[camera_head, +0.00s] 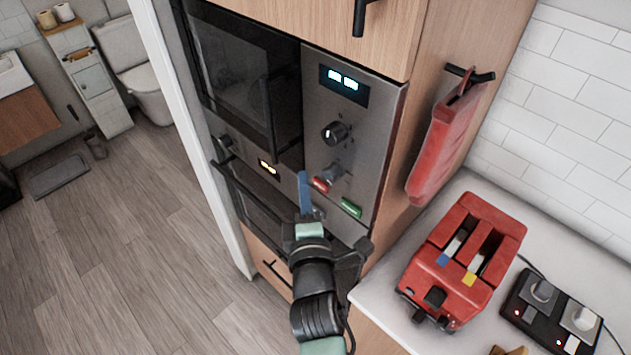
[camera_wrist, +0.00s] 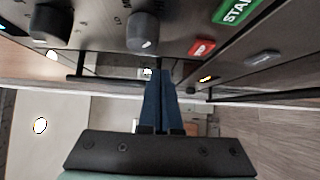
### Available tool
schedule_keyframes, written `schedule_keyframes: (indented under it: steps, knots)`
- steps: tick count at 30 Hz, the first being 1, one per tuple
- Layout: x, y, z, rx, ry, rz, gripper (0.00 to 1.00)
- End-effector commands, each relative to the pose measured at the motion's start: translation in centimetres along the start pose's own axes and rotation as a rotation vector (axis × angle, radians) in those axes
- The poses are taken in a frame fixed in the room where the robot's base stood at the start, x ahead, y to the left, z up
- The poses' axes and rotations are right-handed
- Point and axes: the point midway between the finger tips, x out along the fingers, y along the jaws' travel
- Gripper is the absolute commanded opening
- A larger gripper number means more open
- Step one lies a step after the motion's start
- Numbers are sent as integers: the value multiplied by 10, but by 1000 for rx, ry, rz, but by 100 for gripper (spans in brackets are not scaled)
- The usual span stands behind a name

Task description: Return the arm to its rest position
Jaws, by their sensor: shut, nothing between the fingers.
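My gripper (camera_head: 304,178) is in front of the built-in oven and microwave unit (camera_head: 355,110), at the height of its lower knob and buttons. Its blue fingers are together with nothing between them, and they also show shut in the wrist view (camera_wrist: 159,75). The arm reaches up from the bottom of the head view. In the wrist view the control panel, with a knob (camera_wrist: 143,32), a red button (camera_wrist: 202,47) and a green start button (camera_wrist: 236,10), is close above the fingertips. I cannot tell whether they touch it.
A red cloth (camera_head: 440,145) hangs from a hook beside the oven. The wooden floor (camera_head: 150,260) at the left is clear.

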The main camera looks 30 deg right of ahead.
Motion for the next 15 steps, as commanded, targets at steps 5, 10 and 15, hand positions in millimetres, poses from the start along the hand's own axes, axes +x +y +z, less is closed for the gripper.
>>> schedule_keyframes:
  steps: [5, 10, 15]
  knots:
    - [-6, 1, 12, 0, 7, -5, 0]
    - [-8, 0, 20, 0, 4, -2, 0]
    - [-9, -1, 22, 1, 3, -1, 0]
